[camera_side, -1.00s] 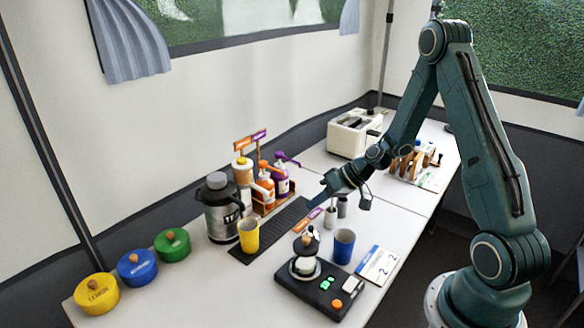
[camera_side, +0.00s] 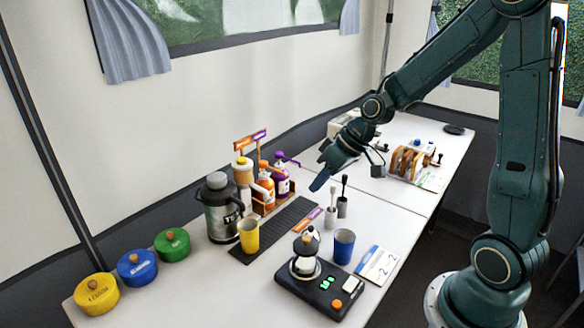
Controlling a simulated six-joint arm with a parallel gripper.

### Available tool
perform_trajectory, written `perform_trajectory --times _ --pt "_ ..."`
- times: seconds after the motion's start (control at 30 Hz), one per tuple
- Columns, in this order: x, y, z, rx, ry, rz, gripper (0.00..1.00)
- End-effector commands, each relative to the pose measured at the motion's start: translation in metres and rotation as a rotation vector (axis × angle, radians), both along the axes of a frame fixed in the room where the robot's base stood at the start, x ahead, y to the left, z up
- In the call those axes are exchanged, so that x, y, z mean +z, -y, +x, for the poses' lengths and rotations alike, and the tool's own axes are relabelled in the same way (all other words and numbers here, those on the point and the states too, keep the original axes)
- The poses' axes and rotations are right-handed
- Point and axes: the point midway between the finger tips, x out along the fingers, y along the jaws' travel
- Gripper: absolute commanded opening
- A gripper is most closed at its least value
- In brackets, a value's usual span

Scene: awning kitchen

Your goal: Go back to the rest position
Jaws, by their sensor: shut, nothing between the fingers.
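My gripper (camera_side: 319,182) is in the middle of the side view, at the end of my dark green arm. It points down and to the left, and its fingers are shut with nothing between them. In the picture it shows just above the two small holders with dark-topped tools (camera_side: 337,206) and right of the pump bottles (camera_side: 272,184). It appears raised above the table, though the exact height is hard to tell.
A black scale (camera_side: 319,292), a blue cup (camera_side: 343,246) and a card (camera_side: 378,265) stand in front. A yellow cup (camera_side: 249,236) and steel jug (camera_side: 220,207) are left. Lidded pots (camera_side: 137,267) line the left edge. A toast rack (camera_side: 411,161) and partly hidden toaster (camera_side: 338,125) are behind.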

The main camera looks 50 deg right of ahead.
Motion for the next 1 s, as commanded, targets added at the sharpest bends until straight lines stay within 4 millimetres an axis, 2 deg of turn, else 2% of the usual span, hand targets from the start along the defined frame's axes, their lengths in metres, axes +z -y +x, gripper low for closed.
perform_trajectory --times 0.1,0.5,0.8,1.0 --pt "0.021 -0.01 -0.014 0.013 -0.004 -0.051 0.0" --pt "0.076 -0.033 -0.071 0.002 -0.016 -0.181 0.0" --pt "0.107 -0.042 -0.122 -0.045 -0.002 -0.245 0.0" --pt "0.121 -0.045 -0.158 -0.087 0.011 -0.265 0.0"
